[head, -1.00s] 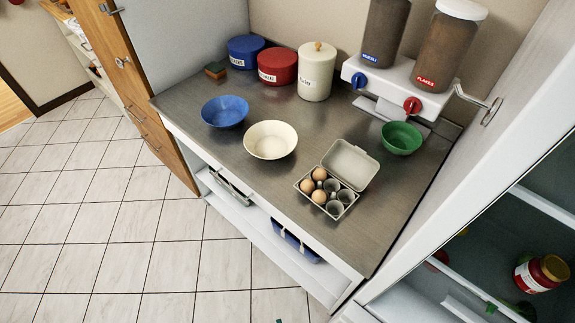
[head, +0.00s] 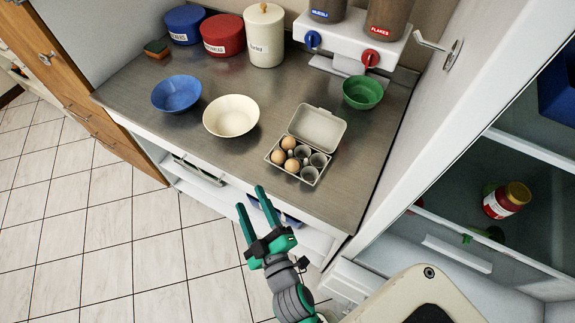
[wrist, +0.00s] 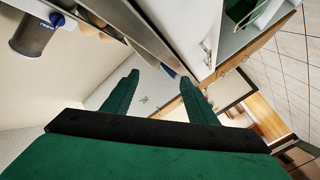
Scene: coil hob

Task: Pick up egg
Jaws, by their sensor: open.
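Brown eggs (head: 289,143) sit in an open grey egg carton (head: 313,178) on the metal countertop, with its lid raised at the back. The eggs fill the left side of the carton, and the other cups look empty. My gripper (head: 252,213) is open and empty, in front of the counter's front edge, to the left of and nearer than the carton. In the wrist view my gripper (wrist: 160,88) shows two spread green fingers with nothing between them.
A white bowl (head: 231,116) and a blue bowl (head: 176,94) stand left of the carton, and a green bowl (head: 362,92) behind it. A white cereal dispenser (head: 352,45) stands at the back. An open fridge (head: 450,165) is at right.

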